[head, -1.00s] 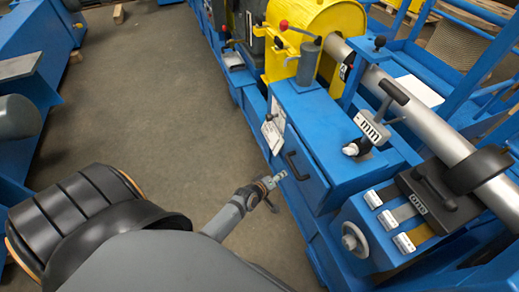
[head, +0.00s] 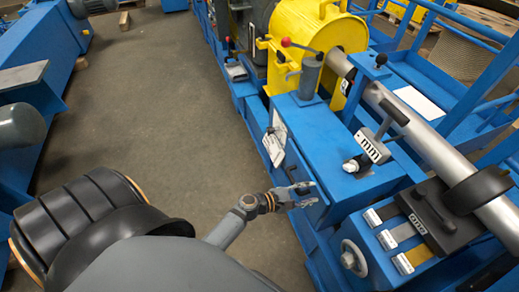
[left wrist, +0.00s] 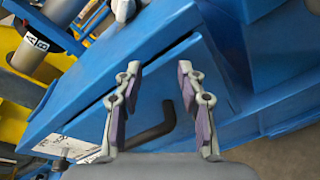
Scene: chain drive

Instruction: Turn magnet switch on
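I cannot tell which control is the magnet switch. A black box with a lever (head: 430,215) sits on the blue machine at the right, beside several white-labelled switches (head: 387,240). A grey labelled lever block (head: 372,148) with a black handle stands further back. My left gripper (head: 303,193) is in front of the blue cabinet's side. In the left wrist view my left gripper (left wrist: 160,100) is open and empty. A black drawer handle (left wrist: 153,133) shows between and beyond its fingers; I see no grip on it. My right gripper is not in view.
The blue cabinet (head: 330,140) is close to my left gripper. A metal pipe (head: 420,135) runs along the machine from the yellow housing (head: 300,30). A round handwheel (head: 354,258) sticks out at the front. The grey floor (head: 150,110) to the left is open.

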